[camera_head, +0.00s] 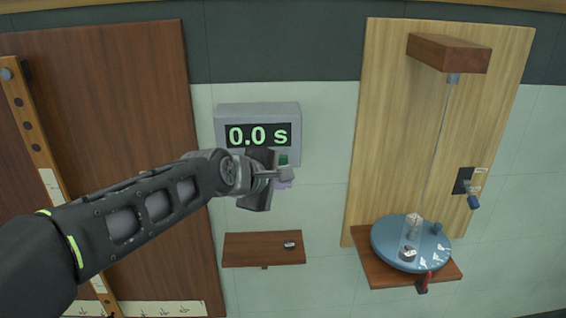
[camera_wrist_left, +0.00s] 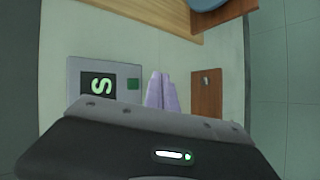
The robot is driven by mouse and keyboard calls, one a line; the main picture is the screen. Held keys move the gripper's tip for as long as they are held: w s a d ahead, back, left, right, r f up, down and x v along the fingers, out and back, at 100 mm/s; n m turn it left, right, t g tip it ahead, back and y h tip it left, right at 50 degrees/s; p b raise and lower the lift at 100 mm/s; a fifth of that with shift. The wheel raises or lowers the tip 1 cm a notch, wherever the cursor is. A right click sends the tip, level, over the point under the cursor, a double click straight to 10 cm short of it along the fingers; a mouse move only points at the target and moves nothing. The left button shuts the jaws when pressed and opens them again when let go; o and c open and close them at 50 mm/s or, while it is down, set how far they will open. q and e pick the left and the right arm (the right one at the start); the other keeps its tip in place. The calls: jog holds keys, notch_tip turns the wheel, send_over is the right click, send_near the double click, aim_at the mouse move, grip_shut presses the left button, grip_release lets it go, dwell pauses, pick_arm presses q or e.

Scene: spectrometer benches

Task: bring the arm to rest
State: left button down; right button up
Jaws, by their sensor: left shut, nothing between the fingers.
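My left arm comes in from the left in the head view. Its gripper (camera_head: 284,176) is in front of the lower part of the grey timer box (camera_head: 258,112), which reads 0.0 s. The gripper is shut and holds nothing. In the left wrist view the pale purple fingers (camera_wrist_left: 161,92) are together, between the timer's green button (camera_wrist_left: 133,83) and a small brown shelf (camera_wrist_left: 207,95). Whether the fingertips touch anything cannot be told. My right gripper is in neither view.
The brown shelf (camera_head: 240,250) below the gripper bears a small metal piece (camera_head: 289,245). At right, a pale wooden board (camera_head: 375,130) has a blue disc (camera_head: 385,245) on a brown ledge (camera_head: 380,275) and a switch (camera_head: 465,182). A dark wooden panel (camera_head: 110,110) stands at left.

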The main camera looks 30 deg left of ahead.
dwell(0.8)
pick_arm(q)
jog(key=w+d+f+m, duration=0.1)
jog(key=w+f+m, duration=0.2)
jog(key=f+m, duration=0.9)
jog(key=s+d+f+g+h, duration=0.1)
jog(key=s+d+f, duration=0.15)
jog(key=f, duration=0.45)
jog(key=s+d+f+m+g, duration=0.1)
jog(key=d+f+g, duration=0.15)
jog(key=f, duration=0.45)
jog(key=s+d+f+h, duration=0.1)
jog(key=d+f, duration=0.2)
jog(key=f, duration=0.4)
jog(key=s+d+f+m+g, duration=0.1)
jog(key=s+d+f+g, duration=0.1)
jog(key=s+d+f, duration=0.2)
jog(key=s+d+f+m+g+h, duration=0.1)
jog(key=s+d+f+g, duration=0.2)
jog(key=s+f, duration=0.6)
jog(key=s+d+f+m+g, duration=0.1)
jog(key=s+d+f+g, duration=0.1)
jog(key=s+d+f, duration=0.2)
jog(key=s+f, duration=0.3)
jog(key=s, duration=0.4)
jog(key=shift+s+d+f+m, duration=0.15)
jog(key=shift+s+d+m, duration=0.2)
jog(key=shift+s+m, duration=0.05)
jog(key=shift+g, duration=0.25)
